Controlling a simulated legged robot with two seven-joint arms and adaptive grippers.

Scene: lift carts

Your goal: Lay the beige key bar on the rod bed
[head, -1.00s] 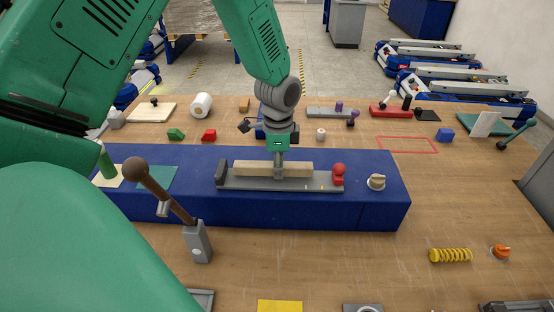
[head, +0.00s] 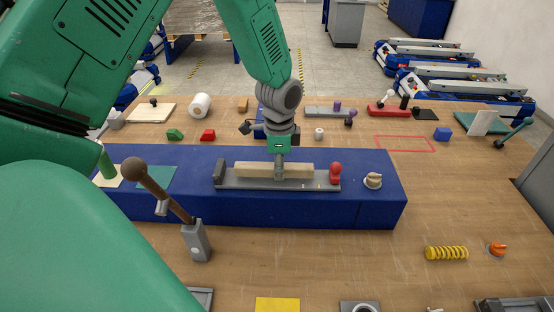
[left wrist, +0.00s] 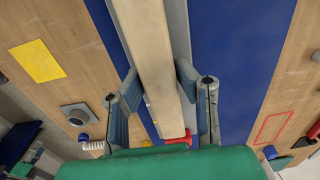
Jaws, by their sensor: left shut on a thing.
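The beige key bar (head: 299,170) lies lengthwise along the grey rod bed (head: 314,185) on the blue block. My left gripper (head: 279,174) comes down from above and is shut on the bar near its middle. In the left wrist view the bar (left wrist: 150,45) runs between the two fingers, with a grey strip of the bed beside and below it. I cannot tell whether the bar touches the bed. A dark grey end block (head: 220,171) stands at the bed's left end and a red knob (head: 336,172) at its right. My right gripper is not in view.
A brown-knobbed lever (head: 170,190) stands in front of the blue block (head: 300,212). A beige knob (head: 373,180) sits right of the bed. A yellow spring (head: 446,253) and an orange knob (head: 497,248) lie at front right. Several small parts line the back.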

